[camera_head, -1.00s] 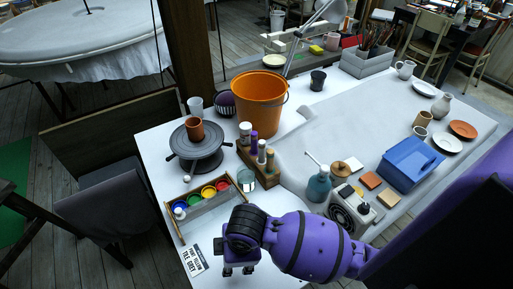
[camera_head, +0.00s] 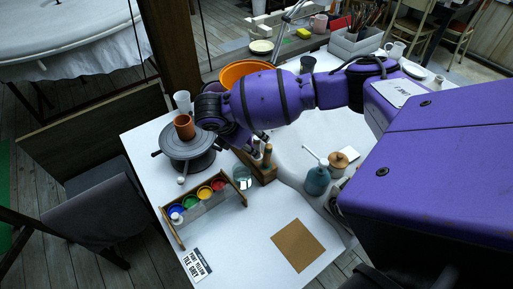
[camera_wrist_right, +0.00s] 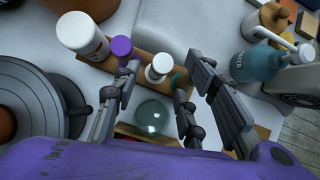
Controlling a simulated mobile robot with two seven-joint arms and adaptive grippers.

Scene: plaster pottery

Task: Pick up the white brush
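In the right wrist view, a white-topped upright item (camera_wrist_right: 160,67), perhaps the white brush, stands in a wooden holder (camera_wrist_right: 147,58). A purple-topped item (camera_wrist_right: 120,46) and a larger white one (camera_wrist_right: 80,32) stand to its left, and a green one (camera_wrist_right: 180,77) to its right. My right gripper (camera_wrist_right: 163,80) is open, its fingers on either side of the smaller white item; I cannot tell whether they touch it. In the head view my right gripper (camera_head: 256,142) is over the holder (camera_head: 263,174) and hides most of these items. My left gripper is not in view.
A glass jar (camera_head: 242,178) stands beside the holder, close under my gripper. A paint rack (camera_head: 205,203), a turntable (camera_head: 188,150) with a terracotta cup (camera_head: 184,126), and a teal bottle (camera_head: 317,180) are near. The orange bucket (camera_head: 247,72) is behind my arm. The front table is mostly clear.

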